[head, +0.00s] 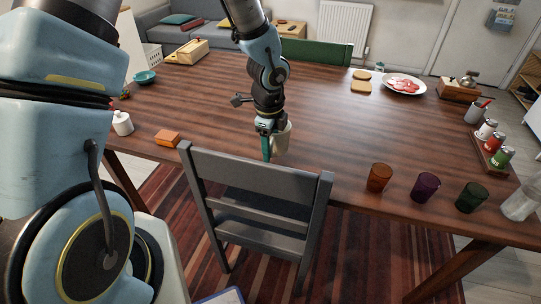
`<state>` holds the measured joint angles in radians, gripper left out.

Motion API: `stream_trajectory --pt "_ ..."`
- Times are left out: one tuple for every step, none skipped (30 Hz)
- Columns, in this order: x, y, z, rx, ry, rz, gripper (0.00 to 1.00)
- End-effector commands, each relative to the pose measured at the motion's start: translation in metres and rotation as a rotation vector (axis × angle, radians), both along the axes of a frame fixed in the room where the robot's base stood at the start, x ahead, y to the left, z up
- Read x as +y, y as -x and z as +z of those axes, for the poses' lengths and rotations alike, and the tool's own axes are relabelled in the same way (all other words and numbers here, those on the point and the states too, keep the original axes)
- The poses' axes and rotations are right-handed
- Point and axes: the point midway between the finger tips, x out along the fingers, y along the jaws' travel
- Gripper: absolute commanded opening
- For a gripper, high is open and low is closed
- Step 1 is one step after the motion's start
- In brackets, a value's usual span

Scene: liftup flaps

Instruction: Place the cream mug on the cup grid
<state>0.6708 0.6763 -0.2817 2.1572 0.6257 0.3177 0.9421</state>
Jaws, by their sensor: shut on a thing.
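The cream mug (283,137) is at my gripper (268,142), over the near middle of the table and just behind the grey chair's backrest. My gripper is shut on the mug, which shows on the right side of the fingers. The exact contact is too small to make out. I see no separate grid. A row of tinted cups stands at the near right of the table: an orange cup (379,177), a purple cup (425,186) and a dark green cup (471,197).
A grey chair (255,200) stands at the table's near edge. A clear glass (520,204) and a tray of shakers (488,151) are at the right. A plate of meat (405,85) is at the back. The wooden table (345,130) is clear between my gripper and the cups.

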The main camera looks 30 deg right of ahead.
Motion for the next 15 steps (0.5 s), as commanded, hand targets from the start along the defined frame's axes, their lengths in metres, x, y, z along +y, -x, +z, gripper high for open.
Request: stream_trajectory --pt "0.000 0.001 -0.005 0.001 0.000 -0.001 0.00" --pt "0.000 0.001 -0.008 0.001 -0.002 -0.001 0.00" --pt "0.000 0.001 -0.014 0.001 -0.003 -0.002 0.00" --pt "0.000 0.001 -0.018 0.001 -0.002 -0.003 0.00" --pt "0.000 0.001 -0.022 0.002 -0.002 -0.003 0.00" --pt "0.000 0.001 -0.028 0.002 -0.002 -0.003 0.00" --pt "-0.001 0.001 -0.031 0.001 -0.002 -0.002 0.00" --pt "0.000 0.001 -0.034 0.001 -0.001 -0.001 0.00" --pt "0.000 0.000 -0.035 0.000 -0.001 0.000 0.00" --pt "0.000 0.000 -0.036 -0.001 -0.001 0.000 0.00" --pt "0.000 0.000 -0.035 -0.001 0.001 0.000 0.00" --pt "0.000 0.000 -0.035 -0.001 0.001 0.001 0.00" --pt "0.000 0.000 -0.035 -0.001 0.001 0.000 0.00" --pt "0.000 0.000 -0.035 -0.001 0.001 0.000 0.00" --pt "0.000 0.000 -0.035 -0.001 0.001 0.000 0.00"
